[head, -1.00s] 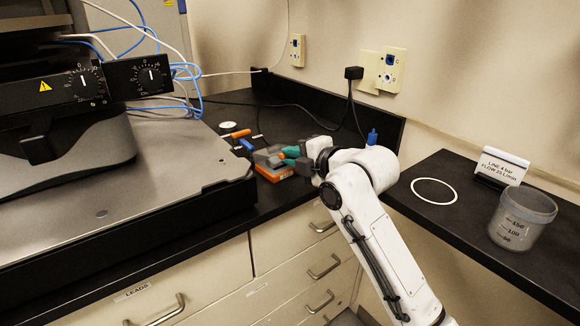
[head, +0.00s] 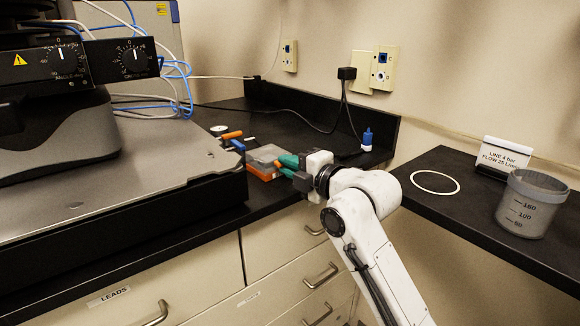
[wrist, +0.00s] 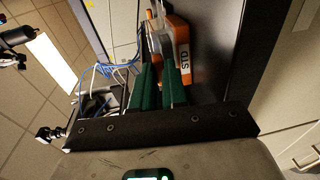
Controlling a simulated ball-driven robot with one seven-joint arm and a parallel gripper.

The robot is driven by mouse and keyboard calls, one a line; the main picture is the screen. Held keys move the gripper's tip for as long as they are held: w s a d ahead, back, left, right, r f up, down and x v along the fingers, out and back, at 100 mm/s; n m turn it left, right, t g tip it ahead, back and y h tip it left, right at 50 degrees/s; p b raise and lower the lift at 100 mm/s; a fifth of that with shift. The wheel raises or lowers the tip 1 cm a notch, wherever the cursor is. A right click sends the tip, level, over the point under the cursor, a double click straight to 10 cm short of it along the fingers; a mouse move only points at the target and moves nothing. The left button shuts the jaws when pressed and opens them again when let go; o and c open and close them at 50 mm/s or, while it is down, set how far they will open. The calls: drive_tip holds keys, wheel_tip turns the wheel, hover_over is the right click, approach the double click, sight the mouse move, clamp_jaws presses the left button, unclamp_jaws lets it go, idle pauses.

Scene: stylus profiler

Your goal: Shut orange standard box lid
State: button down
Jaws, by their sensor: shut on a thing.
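The orange standard box (head: 262,173) sits on the black bench beside the grey instrument base, with a grey, see-through lid (head: 266,153) over it. In the wrist view the box (wrist: 183,30) shows orange sides and a dark-lettered white label. My gripper (head: 283,165) reaches in from the right, its green fingers at the box's near right side. In the wrist view the fingers (wrist: 160,66) are close together at the box, shut on a part that looks like the lid's edge. The fingers hide the exact contact, and I cannot tell the lid's angle clearly.
An orange-handled tool (head: 232,135) and a blue item (head: 238,145) lie just behind the box. The instrument base (head: 160,165) stands close on the left. A blue-capped bottle (head: 367,140) stands behind my arm. A sign (head: 503,155) and beaker (head: 532,205) stand right.

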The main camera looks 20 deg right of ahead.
drive_tip(key=shift+a+f, duration=0.1)
drive_tip(key=shift+f, duration=0.35)
drive_tip(key=c, duration=1.2)
unclamp_jaws()
drive_tip(key=shift+o, duration=0.2)
drive_tip(key=shift+r, duration=0.15)
drive_tip(key=shift+r, duration=0.1)
drive_tip(key=shift+w+r, duration=0.1)
drive_tip(key=shift+r, duration=0.25)
wheel_tip(320, 180, up, 3)
drive_tip(key=shift+f+p, duration=0.15)
drive_tip(key=shift+p, duration=0.2)
drive_tip(key=s+r+p, duration=0.1)
drive_tip(key=s+r, duration=0.8)
drive_tip(key=s, duration=0.5)
drive_tip(key=shift+r, duration=0.15)
